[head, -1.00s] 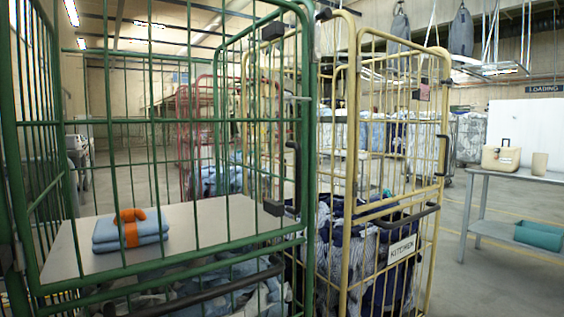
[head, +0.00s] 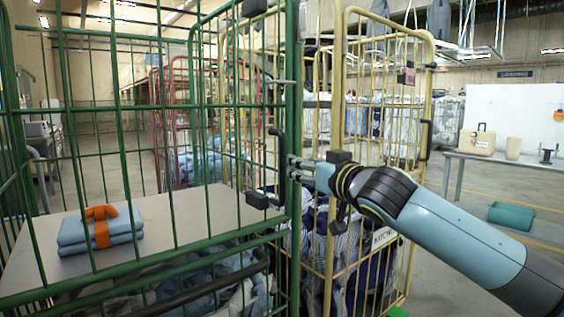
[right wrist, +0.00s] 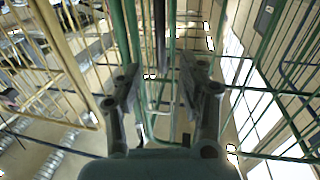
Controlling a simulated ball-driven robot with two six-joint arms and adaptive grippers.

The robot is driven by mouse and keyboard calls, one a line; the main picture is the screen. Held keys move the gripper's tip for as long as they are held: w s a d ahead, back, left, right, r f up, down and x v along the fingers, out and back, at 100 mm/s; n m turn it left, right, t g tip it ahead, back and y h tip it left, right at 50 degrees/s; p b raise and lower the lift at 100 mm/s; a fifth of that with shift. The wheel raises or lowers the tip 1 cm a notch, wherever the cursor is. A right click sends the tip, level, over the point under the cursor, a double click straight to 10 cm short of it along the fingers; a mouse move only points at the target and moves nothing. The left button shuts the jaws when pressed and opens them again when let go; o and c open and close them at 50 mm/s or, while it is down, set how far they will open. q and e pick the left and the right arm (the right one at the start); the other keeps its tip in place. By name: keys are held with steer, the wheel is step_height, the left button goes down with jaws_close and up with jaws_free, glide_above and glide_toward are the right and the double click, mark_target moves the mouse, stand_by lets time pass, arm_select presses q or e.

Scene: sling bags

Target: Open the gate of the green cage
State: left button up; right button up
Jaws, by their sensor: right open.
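The green cage (head: 181,107) fills the left of the head view, and its barred front looks shut. A black upright handle (head: 280,150) sits by the cage's right front post. My right gripper (head: 294,168) reaches in from the right, its fingertips at that post, close to the handle. In the right wrist view the gripper (right wrist: 160,88) has its two fingers spread, with green posts and a dark upright bar (right wrist: 160,35) ahead between them. I cannot tell whether the fingers touch anything. My left gripper is out of view.
Inside the green cage, folded blue cloth (head: 125,233) with an orange band lies on a pale shelf (head: 205,212). A yellow cage (head: 385,110) with dark laundry stands close to the right. A table (head: 480,158) with containers and a teal bin (head: 511,217) are further right.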

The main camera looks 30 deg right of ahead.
mark_target(285, 159)
steer(key=w, duration=0.7)
steer(key=w+d, duration=0.1)
steer(key=w, duration=0.2)
steer(key=shift+w+d+f+p, duration=0.1)
steer(key=shift+w+p, duration=0.1)
steer(key=shift+p, duration=0.15)
jaws_close()
